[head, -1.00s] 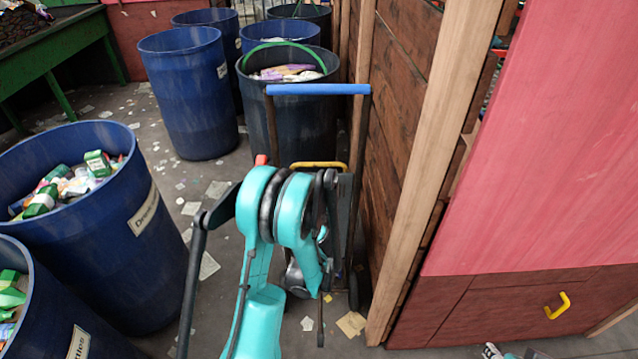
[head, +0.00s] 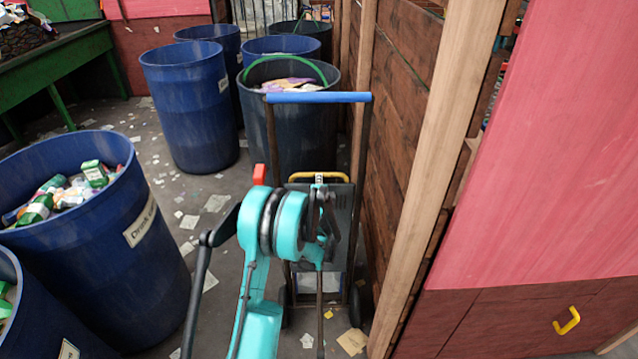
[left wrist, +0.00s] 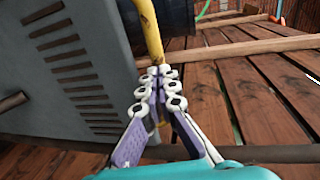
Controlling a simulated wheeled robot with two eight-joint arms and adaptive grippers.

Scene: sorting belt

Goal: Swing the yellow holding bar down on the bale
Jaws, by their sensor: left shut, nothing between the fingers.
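The yellow bar (head: 302,175) shows as a short piece across the dark frame of a hand cart with a blue handle (head: 318,97). In the left wrist view the yellow bar (left wrist: 148,28) runs down from the top beside a grey slotted metal box (left wrist: 75,75). My left gripper (left wrist: 162,72) is shut and empty, its fingertips close against the lower part of the bar. I cannot tell whether they touch it. In the head view my turquoise left arm hides part of the cart. No bale can be made out. My right gripper is out of view.
Blue bins stand on the left, one full of drink cartons (head: 60,240), and a dark bin (head: 300,130) stands behind the cart. A wooden plank wall (head: 405,120) is close on the right. Paper scraps lie on the floor.

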